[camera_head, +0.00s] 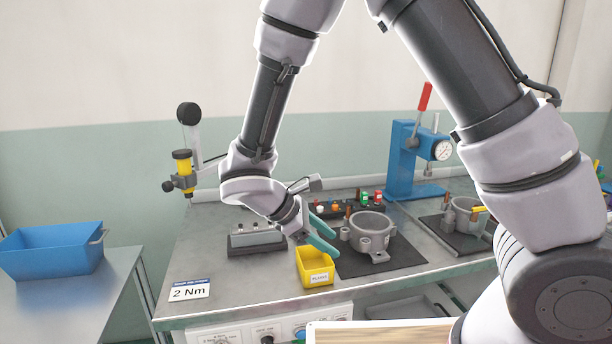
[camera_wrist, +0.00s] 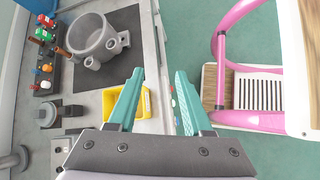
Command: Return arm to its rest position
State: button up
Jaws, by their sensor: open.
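My gripper (camera_head: 322,224) is at the end of my arm, above the workbench, over the area between the yellow bin and the grey compressor housing. In the wrist view its two teal fingers (camera_wrist: 158,102) are spread apart with nothing between them. The yellow bin (camera_head: 315,268) stands below it near the bench's front edge. It also shows partly behind the left finger in the wrist view (camera_wrist: 147,102). The grey compressor housing (camera_head: 369,233) sits upright on a dark mat, and it shows at the upper left in the wrist view (camera_wrist: 92,38).
A blue press with a red handle (camera_head: 403,160) stands at the back right. A rack of coloured tools (camera_head: 345,205) lies behind the housing. A blue crate (camera_head: 52,249) is on the left table. A pink-framed chair (camera_wrist: 222,50) stands before the bench.

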jog(key=s+d+r+m+t+y, duration=0.1)
jog(key=d+r+m+y, duration=0.4)
jog(key=d+r+m, duration=0.5)
jog(key=s+d+r+m+t+y, duration=0.2)
jog(key=d+r+m+y, duration=0.3)
jog(key=d+r+m, duration=0.5)
notch_tip(320, 180, up, 8)
jog(key=shift+d+f+m+t, duration=0.1)
jog(key=shift+d+m+t, duration=0.05)
jog(key=shift+m+t, duration=0.55)
